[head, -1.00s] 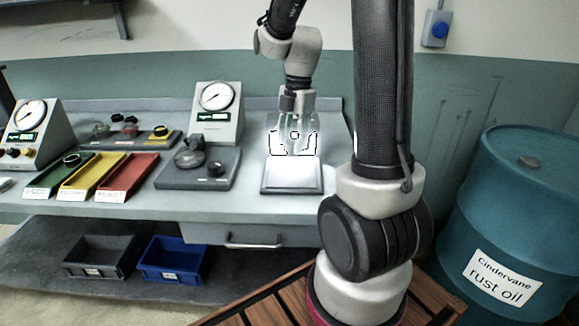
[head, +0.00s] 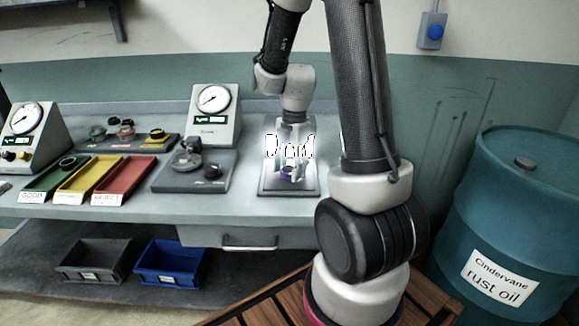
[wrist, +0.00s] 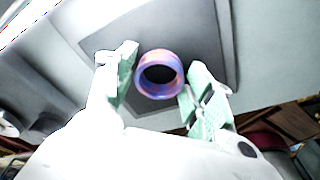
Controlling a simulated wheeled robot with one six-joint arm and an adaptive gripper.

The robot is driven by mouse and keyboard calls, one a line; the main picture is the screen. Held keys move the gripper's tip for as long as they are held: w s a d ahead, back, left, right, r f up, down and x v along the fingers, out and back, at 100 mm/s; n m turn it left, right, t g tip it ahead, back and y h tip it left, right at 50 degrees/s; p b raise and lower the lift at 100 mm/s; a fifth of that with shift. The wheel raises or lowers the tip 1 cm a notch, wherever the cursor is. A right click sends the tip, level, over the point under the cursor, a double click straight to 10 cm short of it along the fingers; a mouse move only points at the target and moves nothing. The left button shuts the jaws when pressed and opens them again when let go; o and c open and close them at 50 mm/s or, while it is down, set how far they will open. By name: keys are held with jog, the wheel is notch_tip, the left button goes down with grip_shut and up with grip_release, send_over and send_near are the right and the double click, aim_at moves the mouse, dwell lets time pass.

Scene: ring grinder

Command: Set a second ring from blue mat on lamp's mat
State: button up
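A blue-purple ring with orange tints (wrist: 160,74) lies between the fingertips of my gripper (wrist: 162,72) in the wrist view, with narrow gaps at its sides. The ring shows as a small purple patch (head: 287,170) in the head view. The gripper (head: 287,172) points down, fingers apart, low over a grey plate (head: 288,190) under bright light. The plate also shows in the wrist view (wrist: 225,40) behind the ring. Whether the ring rests on it is hard to judge. Glare hides part of the fingers. I cannot make out a blue mat or the lamp itself.
A dark ring sits on the green tray (head: 40,187), beside yellow (head: 80,185) and red (head: 122,183) trays. A gauge block (head: 213,115) and a grey fixture (head: 190,172) stand left of the plate.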

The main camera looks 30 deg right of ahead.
jog(key=shift+o, duration=0.3)
notch_tip(320, 180, up, 12)
jog(key=d, duration=0.1)
jog(key=s+a+r+m+t, duration=0.2)
jog(key=s+r+m, duration=0.1)
jog(key=s+m, duration=0.5)
jog(key=s+a+r+m+t+h, duration=0.1)
jog(key=s+r+m, duration=0.3)
jog(key=s+m, duration=0.4)
jog(key=a+m+t, duration=0.1)
jog(key=m, duration=0.4)
jog(key=shift+s+r+t, duration=0.2)
jog(key=shift+s+t, duration=0.05)
jog(key=shift+t, duration=0.15)
